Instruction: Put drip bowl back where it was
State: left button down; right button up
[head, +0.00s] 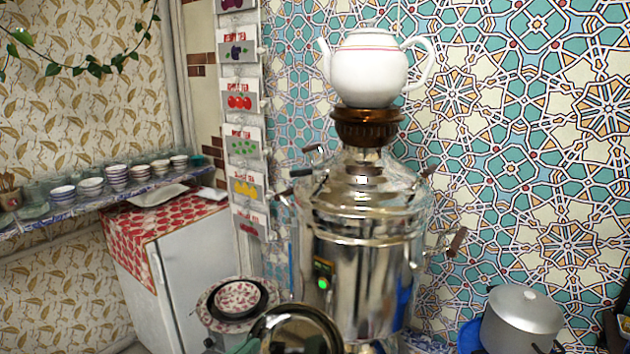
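A round dark metal bowl with a bright gold rim (296,330), which looks like the drip bowl, shows at the bottom edge in front of the samovar. Its lower part is cut off, so I cannot tell what it rests on. The shiny silver samovar (362,240) stands upright behind it, with a small green light on its front. A white teapot (368,68) sits on the brown crown on top of the samovar. My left gripper is hardly distinguishable at the bottom edge, and its fingers do not show clearly. My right gripper is not in view.
A red-patterned bowl (237,297) sits in a dark dish left of the samovar. A silver pot (520,318) stands at the lower right. A shelf with several small bowls (115,175) runs along the left, above a white cabinet (190,270). A tiled wall is behind.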

pick_arm(q)
jog(key=s+a+r+n+t+y, duration=0.1)
jog(key=a+r+n+y, duration=0.3)
jog(key=r, duration=0.8)
jog(key=shift+s+a+r+y, duration=0.3)
jog(key=shift+a+r+y, duration=0.1)
jog(key=shift+a, duration=0.4)
notch_tip(320, 180, down, 15)
jog(key=a+b, duration=0.1)
jog(key=b, duration=1.3)
jog(key=shift+y, duration=0.3)
